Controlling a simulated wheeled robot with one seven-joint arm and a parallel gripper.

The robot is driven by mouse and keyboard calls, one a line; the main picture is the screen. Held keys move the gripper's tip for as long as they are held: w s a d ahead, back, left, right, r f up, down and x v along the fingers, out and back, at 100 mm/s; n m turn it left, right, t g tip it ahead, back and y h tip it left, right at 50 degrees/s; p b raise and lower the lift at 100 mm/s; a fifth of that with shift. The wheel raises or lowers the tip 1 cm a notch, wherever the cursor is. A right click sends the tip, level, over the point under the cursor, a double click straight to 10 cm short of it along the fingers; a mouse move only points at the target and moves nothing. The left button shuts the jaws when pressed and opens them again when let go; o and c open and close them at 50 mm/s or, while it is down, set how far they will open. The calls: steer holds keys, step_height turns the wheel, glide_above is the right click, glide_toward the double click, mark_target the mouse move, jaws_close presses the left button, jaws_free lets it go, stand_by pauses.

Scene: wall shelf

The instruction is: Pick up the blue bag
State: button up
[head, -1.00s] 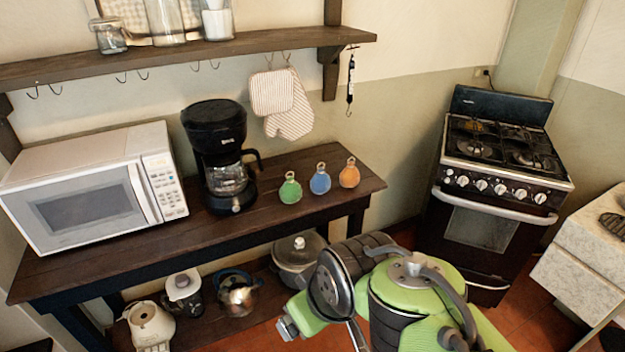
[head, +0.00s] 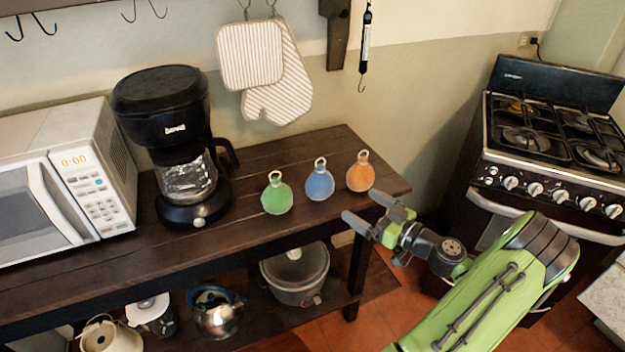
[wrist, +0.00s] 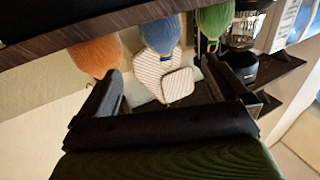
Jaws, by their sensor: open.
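The blue bag (head: 320,182) stands on the dark wooden table (head: 225,240), between a green bag (head: 276,195) and an orange bag (head: 360,173). Each bag has a ring on top. My gripper (head: 364,211) is open and empty, at the table's front right edge, in front of and to the right of the blue bag and apart from it. In the wrist view the blue bag (wrist: 161,35) shows at the top, beyond the open fingers, with the orange bag (wrist: 97,56) to its left and the green bag (wrist: 214,20) to its right.
A black coffee maker (head: 172,140) and a white microwave (head: 65,185) stand left on the table. Striped mitts (head: 265,70) hang on the wall behind the bags. A stove (head: 545,150) stands at the right. Pots sit on the lower shelf.

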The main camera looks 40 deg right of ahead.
mark_target(320, 180)
steer(key=w, duration=0.5)
steer(key=w+a, duration=0.1)
steer(key=w, duration=0.3)
steer(key=w+a+b, duration=0.1)
steer(key=w, duration=0.4)
steer(key=shift+w, duration=0.35)
steer(key=shift+s, duration=0.1)
steer(key=shift+c, duration=0.5)
steer(key=c, duration=0.9)
steer(key=shift+r, duration=0.15)
steer(key=shift+c, duration=0.6)
